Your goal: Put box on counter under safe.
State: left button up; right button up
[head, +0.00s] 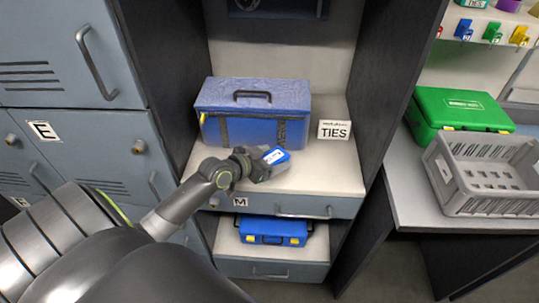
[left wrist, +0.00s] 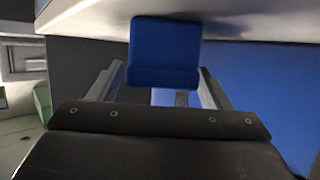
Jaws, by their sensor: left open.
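A small blue box (head: 275,156) with a white label is on the white counter (head: 325,176), in front of a large blue case. My left gripper (head: 262,164) is open at the box. In the left wrist view the box (left wrist: 163,52) shows between the two spread fingers of my left gripper (left wrist: 160,72), at their tips; I see no firm grip on it. A dark blue panel (head: 278,8) is cut off at the top of the head view, above the counter; I cannot tell whether it is the safe. My right gripper is not in view.
The large blue case (head: 252,112) fills the counter's back left, beside a "TIES" sign (head: 334,130). A blue toolbox (head: 273,231) sits on the shelf below. A green case (head: 460,108) and grey crate (head: 485,173) stand right. The counter's front right is clear.

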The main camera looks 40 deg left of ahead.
pick_arm(q)
jog(key=shift+r, duration=0.15)
jog(key=v, duration=1.2)
jog(key=shift+p, duration=0.35)
